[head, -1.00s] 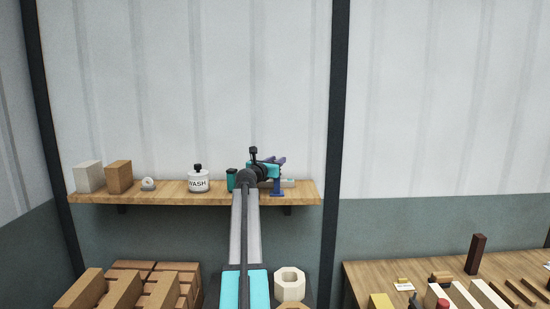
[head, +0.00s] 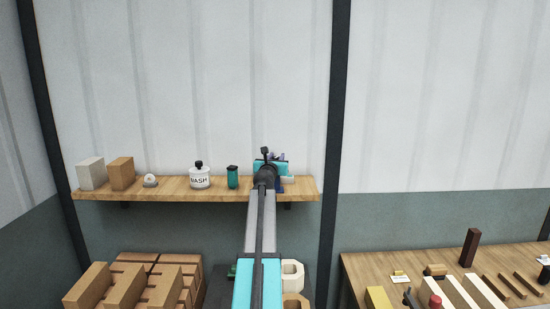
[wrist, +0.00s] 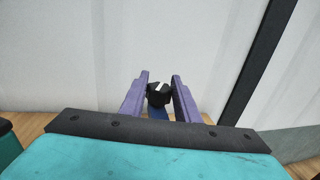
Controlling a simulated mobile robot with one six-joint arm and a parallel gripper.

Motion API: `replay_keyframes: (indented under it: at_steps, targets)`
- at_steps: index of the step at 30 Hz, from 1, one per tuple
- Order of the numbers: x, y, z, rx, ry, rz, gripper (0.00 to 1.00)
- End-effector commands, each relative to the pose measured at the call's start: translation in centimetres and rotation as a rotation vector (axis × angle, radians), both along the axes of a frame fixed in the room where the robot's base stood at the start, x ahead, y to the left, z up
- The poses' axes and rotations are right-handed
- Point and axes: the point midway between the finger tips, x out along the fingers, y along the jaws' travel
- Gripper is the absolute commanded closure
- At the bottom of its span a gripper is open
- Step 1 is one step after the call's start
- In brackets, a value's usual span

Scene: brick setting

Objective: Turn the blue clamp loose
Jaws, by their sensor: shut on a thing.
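The blue clamp (head: 281,186) stands on the wooden shelf, mostly hidden behind my arm in the head view. In the wrist view its dark top part (wrist: 158,97) shows between the two purple fingers, with blue below it. My gripper (wrist: 159,85) is shut on the clamp, one finger on each side. In the head view my gripper (head: 278,157) is over the right part of the shelf, and its fingertips are largely hidden by my wrist.
The shelf (head: 110,194) also holds a white block (head: 91,174), a tan block (head: 121,171), a small round white thing (head: 150,181), a WASH jar (head: 200,177) and a teal canister (head: 232,177) left of my arm. A dark post (head: 336,130) stands right of the shelf.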

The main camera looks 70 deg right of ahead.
Motion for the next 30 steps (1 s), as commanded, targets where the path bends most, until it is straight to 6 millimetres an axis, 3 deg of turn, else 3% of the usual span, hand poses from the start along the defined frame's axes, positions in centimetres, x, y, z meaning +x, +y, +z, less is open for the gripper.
replay_keyframes:
  at_steps: [19, 20, 22, 23, 30]
  targets:
    - [-0.51, -0.25, 0.22, -0.002, 0.003, 0.012, 0.94]
    - [-0.51, -0.25, 0.22, -0.002, 0.003, 0.012, 0.68]
    - [-0.47, -0.23, 0.22, -0.002, 0.002, 0.013, 0.56]
    - [-0.43, -0.22, 0.21, -0.001, 0.002, 0.013, 0.53]
    - [-0.11, -0.07, 0.1, -0.001, 0.001, 0.017, 0.53]
